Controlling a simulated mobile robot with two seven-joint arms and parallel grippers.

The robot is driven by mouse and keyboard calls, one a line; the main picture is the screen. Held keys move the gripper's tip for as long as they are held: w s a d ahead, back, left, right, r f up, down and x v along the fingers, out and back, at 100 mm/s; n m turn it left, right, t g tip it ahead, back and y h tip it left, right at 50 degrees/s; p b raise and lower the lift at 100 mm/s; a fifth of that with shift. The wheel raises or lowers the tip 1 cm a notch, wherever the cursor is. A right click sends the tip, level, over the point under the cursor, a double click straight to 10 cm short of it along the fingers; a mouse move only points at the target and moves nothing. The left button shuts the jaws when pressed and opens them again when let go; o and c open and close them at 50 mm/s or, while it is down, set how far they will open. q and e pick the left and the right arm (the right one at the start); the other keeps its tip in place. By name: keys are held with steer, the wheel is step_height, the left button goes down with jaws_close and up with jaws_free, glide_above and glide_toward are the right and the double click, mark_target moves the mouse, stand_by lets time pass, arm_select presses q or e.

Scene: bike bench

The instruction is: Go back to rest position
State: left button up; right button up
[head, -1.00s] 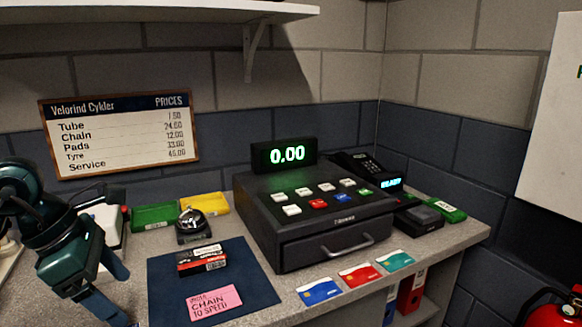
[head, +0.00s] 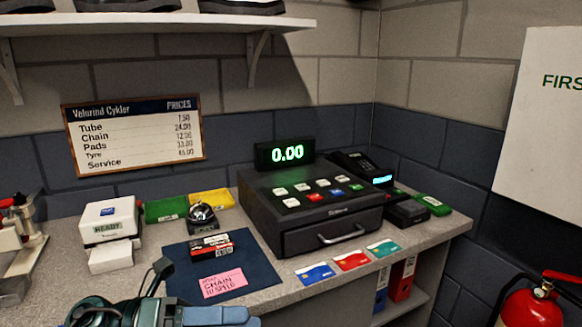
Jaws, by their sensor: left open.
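My left gripper (head: 222,316) is low at the bottom edge of the head view, in front of the counter. Its blue fingers are partly cut off by the frame edge; it is open, and I see nothing held in it. It is apart from the dark blue mat (head: 180,262) just behind it. On the mat lie a small black and red chain box (head: 212,246) and a pink note (head: 223,283). My right gripper is not in view.
The cash register (head: 330,213) reads 0.00. A bell (head: 202,215), white boxes (head: 112,222) and three cards (head: 351,261) stand or lie on the counter. A fire extinguisher (head: 530,308) is at lower right. A shelf (head: 150,22) hangs above.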

arm_select(q)
steer(key=w+a+f+n+t+y+p, duration=0.1)
steer(key=w+a+f+n+t+y, duration=0.15)
steer(key=f+n+t+y, duration=0.9)
steer(key=w+a+n+t+h+p, duration=0.1)
steer(key=a+n+t+p, duration=0.35)
steer(key=n, duration=1.45)
steer(key=s+f+n+g+y+b, duration=0.1)
steer(key=s+f+n+g+y, duration=0.1)
steer(key=s+f, duration=0.4)
steer(key=s+f+n+g+y+b, duration=0.1)
steer(key=s+f+n+g+y, duration=0.2)
steer(key=f+n, duration=0.4)
step_height(320, 180, down, 4)
steer(key=s+g, duration=0.1)
steer(key=s, duration=0.1)
steer(key=shift+s, duration=0.4)
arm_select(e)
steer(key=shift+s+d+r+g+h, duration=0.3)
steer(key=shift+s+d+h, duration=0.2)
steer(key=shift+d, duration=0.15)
arm_select(q)
steer(key=shift+d+r, duration=0.1)
steer(key=shift+r, duration=0.05)
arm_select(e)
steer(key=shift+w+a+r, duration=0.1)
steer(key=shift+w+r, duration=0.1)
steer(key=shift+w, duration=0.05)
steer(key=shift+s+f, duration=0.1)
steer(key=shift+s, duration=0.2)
